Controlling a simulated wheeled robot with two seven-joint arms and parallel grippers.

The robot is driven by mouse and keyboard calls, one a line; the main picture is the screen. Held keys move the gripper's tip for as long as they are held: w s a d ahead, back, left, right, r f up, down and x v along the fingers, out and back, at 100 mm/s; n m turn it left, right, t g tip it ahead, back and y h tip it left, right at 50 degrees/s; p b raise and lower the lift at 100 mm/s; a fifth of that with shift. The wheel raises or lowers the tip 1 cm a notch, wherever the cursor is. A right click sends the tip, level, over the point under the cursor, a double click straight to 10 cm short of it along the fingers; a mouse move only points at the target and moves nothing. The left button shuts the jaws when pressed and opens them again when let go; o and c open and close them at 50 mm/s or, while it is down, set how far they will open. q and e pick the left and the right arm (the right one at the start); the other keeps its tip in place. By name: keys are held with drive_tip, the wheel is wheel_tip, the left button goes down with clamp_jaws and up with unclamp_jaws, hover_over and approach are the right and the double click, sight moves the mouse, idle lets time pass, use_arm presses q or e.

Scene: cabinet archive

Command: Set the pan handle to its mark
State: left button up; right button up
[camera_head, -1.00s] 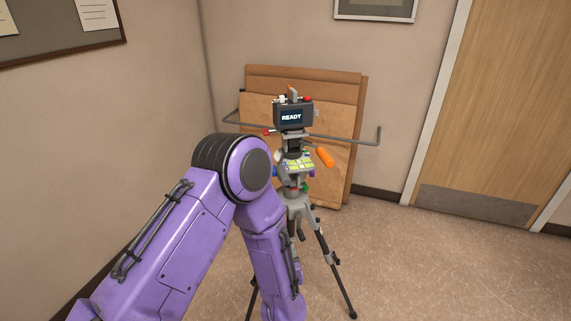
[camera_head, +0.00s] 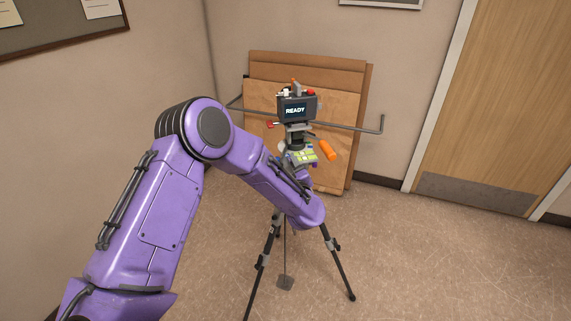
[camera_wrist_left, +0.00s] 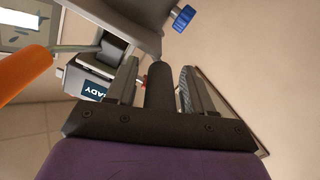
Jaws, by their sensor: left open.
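A camera (camera_head: 297,108) with a READY screen sits on a tripod head (camera_head: 296,142) in front of leaning boards. An orange handle (camera_head: 327,150) sticks out at the head's right; it also shows at the left of the left wrist view (camera_wrist_left: 25,75), outside the jaws. My left gripper (camera_wrist_left: 158,80) is open, with a black cylindrical grip (camera_wrist_left: 160,92) between its fingers; I cannot tell whether they touch it. I cannot tell which handle is the pan handle, and no mark is clear. In the head view my arm hides the lower tripod head. My right gripper is not in view.
Tripod legs (camera_head: 340,268) spread over the floor below my left arm. A blue knob (camera_wrist_left: 181,20) is beyond the fingers. Brown boards (camera_head: 345,85) lean on the wall behind the camera. A door (camera_head: 510,110) is at right; the floor there is clear.

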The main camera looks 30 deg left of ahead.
use_arm(q)
clamp_jaws()
drive_tip(key=shift+a, duration=0.1)
